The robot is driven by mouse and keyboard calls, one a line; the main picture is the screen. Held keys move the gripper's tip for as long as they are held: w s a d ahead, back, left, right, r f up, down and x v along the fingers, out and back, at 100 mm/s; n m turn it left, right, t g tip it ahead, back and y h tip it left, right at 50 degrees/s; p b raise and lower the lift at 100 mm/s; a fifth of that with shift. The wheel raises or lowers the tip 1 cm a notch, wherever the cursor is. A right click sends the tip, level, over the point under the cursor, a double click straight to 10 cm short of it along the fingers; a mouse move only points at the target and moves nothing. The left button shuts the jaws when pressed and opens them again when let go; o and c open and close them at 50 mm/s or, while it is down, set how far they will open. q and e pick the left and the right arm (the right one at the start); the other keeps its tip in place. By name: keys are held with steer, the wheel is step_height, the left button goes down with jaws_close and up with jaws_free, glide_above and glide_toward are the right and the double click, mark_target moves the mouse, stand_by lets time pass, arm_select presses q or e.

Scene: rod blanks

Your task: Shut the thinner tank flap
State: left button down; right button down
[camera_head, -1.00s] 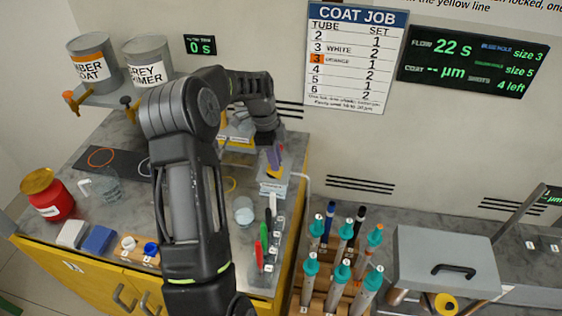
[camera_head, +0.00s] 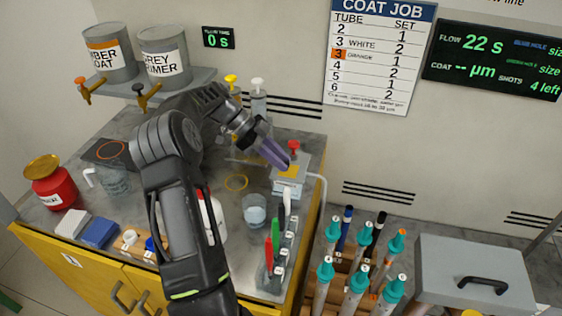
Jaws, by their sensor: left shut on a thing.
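The thinner tank (camera_head: 287,190) is a small pale box with a grey top and a hose at its right, on the left bench. A yellow patch (camera_head: 289,171) shows on its top, and a red knob (camera_head: 293,146) stands behind my fingertips. My left gripper (camera_head: 278,158), with purple fingers, reaches in from the left and is shut at the tank's top. It seems to hold the tank flap, but the fingers hide the part held and I cannot tell the flap's angle. My right gripper is not in view.
A clear beaker (camera_head: 255,211) and a rack with coloured pens (camera_head: 275,252) stand in front of the tank. Pump bottles (camera_head: 258,103) stand behind. Teal-topped tubes (camera_head: 357,277) and a grey lidded box (camera_head: 475,270) are to the right. A red can (camera_head: 50,187) stands far left.

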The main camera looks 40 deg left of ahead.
arm_select(q)
steer(key=c, duration=1.3)
jaws_free()
